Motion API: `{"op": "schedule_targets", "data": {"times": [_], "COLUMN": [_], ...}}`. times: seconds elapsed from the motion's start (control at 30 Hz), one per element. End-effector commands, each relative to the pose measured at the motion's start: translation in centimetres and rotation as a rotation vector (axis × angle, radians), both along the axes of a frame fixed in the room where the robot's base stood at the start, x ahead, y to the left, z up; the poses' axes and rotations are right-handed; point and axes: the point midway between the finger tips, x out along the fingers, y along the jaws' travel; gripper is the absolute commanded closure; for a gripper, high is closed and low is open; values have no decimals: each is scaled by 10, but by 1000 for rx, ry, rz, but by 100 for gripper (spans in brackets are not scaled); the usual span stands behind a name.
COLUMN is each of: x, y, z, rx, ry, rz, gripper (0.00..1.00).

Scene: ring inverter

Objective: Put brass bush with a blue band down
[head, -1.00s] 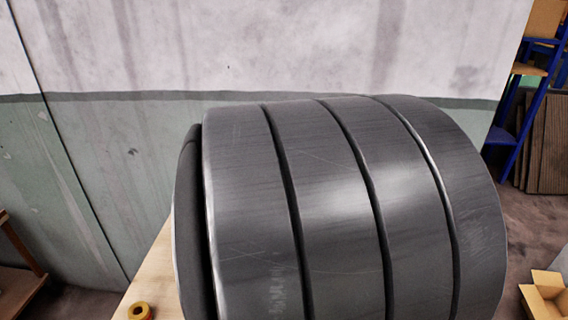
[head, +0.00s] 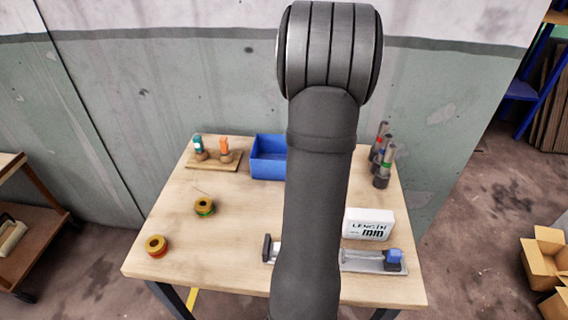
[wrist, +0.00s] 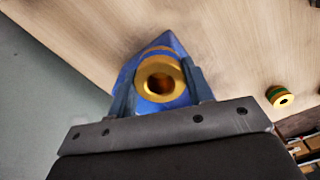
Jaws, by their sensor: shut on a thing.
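My gripper (wrist: 158,92) is shut on a brass bush (wrist: 160,78), seen end-on in the wrist view with its dark bore facing the camera. The blue bin (head: 268,158) stands at the back of the table, partly hidden by my arm.
A green-banded bush (head: 204,207) and a red-banded bush (head: 157,246) stand on the table's left (head: 176,213). A wooden board with teal and orange-topped items (head: 213,160) is back left. Dark cylinders (head: 382,165), a white length display (head: 368,224) and a measuring device (head: 372,261) are at right.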

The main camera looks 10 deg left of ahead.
Motion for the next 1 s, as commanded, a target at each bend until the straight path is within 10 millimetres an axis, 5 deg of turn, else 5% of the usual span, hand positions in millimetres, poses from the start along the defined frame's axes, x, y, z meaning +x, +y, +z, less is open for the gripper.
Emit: {"op": "schedule_targets", "data": {"times": [0.5,1.0], "x": [39,41], "y": [93,99], "z": [-59,-103], "rx": [1,1], "ry": [-1,-1], "rz": [3,0], "gripper": [91,91]}}
